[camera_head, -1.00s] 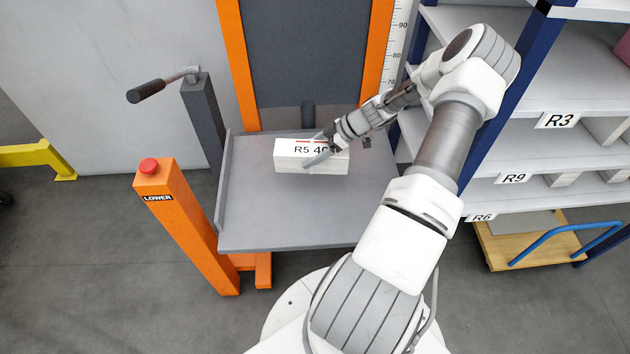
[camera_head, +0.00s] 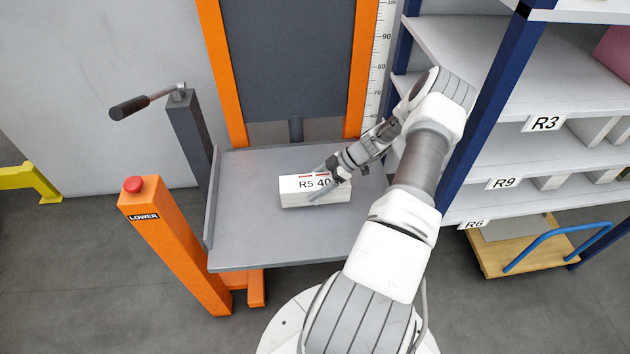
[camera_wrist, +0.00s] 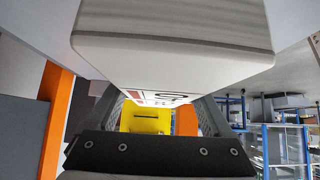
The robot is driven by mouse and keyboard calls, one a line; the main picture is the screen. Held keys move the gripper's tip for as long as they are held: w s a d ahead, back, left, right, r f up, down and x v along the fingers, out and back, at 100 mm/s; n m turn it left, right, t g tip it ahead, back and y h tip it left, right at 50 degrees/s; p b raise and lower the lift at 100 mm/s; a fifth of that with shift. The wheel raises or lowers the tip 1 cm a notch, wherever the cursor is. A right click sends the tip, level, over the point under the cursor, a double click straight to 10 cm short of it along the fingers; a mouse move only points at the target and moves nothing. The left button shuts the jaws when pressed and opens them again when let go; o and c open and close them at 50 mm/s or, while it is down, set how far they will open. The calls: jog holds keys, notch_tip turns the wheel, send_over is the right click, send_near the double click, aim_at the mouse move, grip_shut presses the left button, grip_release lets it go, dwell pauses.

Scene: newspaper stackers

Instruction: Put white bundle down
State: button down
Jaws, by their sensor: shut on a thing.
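The white bundle (camera_head: 296,198) is a flat pale block with a label reading "R5 40" and red marks on top. It shows over the middle of the grey lift platform (camera_head: 245,245) in the head view. My gripper (camera_head: 325,193) reaches in from the right and is shut on the bundle's right part. I cannot tell whether the bundle touches the platform or hangs just above it. In the wrist view a large white surface (camera_wrist: 170,55) fills the top, and a sliver of red and black print shows below it.
An orange post (camera_head: 165,240) marked LOWER, with a red button (camera_head: 133,184), stands left of the platform. A crank handle (camera_head: 130,107) is behind it. Shelves (camera_head: 470,120) labelled R3, R9 and R6 stand close on the right. The platform's front is clear.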

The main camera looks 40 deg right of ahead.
aim_at(329, 180)
notch_tip(329, 180, down, 2)
jog(key=shift+w+f, duration=0.1)
jog(key=shift+f, duration=0.05)
grip_release()
jog(key=v, duration=0.7)
jog(key=shift+d+p, duration=0.15)
jog(key=shift+p, duration=0.25)
